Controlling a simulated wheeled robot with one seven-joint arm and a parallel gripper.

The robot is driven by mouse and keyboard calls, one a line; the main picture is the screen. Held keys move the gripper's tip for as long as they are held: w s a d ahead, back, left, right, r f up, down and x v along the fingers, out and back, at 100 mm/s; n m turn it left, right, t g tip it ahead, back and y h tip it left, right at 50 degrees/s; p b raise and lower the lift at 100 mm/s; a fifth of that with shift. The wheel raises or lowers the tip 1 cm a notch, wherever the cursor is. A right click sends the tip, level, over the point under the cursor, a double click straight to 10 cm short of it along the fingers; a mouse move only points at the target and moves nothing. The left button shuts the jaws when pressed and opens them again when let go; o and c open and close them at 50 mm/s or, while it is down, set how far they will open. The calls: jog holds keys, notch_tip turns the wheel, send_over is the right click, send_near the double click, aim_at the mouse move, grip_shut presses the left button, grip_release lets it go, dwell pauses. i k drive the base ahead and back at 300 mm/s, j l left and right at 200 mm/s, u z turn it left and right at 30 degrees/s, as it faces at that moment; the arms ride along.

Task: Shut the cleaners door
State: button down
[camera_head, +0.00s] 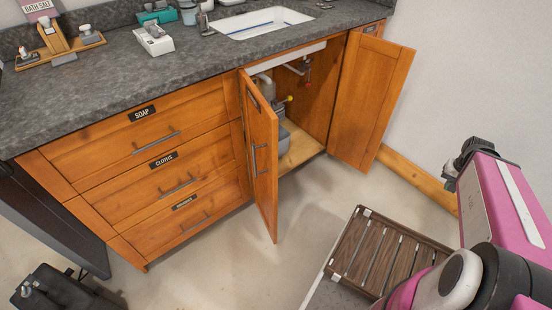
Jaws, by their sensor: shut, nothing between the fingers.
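The sink cabinet has two orange wooden doors, both standing open. The left door (262,155) is swung out toward me, with a metal handle and a dark label seen too edge-on to read. The right door (370,100) is swung wide toward the wall. A small dark label (370,29) above it is too small to read, so I cannot tell which door is the cleaners door. My gripper (450,181), small and black beside the pink arm at the right, is shut and empty. It is apart from both doors.
Pipes and a grey container (287,143) show inside the cabinet. Closed drawers (140,150) stand left of it under the grey counter (110,80). A slatted brown wooden surface (390,256) is at lower right. A black object (65,291) is at lower left. Floor before the doors is clear.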

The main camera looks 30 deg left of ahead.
aim_at(261, 123)
jog(key=k+j+z, duration=0.1)
jog(key=k+z, duration=0.4)
jog(key=k+u, duration=0.3)
jog(key=k+j+u, duration=0.15)
jog(key=u, duration=0.15)
jog(key=k+u, duration=0.1)
jog(key=u, duration=0.3)
jog(key=k+j+u, duration=0.1)
jog(key=u, duration=0.35)
jog(key=j+u, duration=0.15)
jog(key=u, duration=0.25)
jog(key=k, duration=0.05)
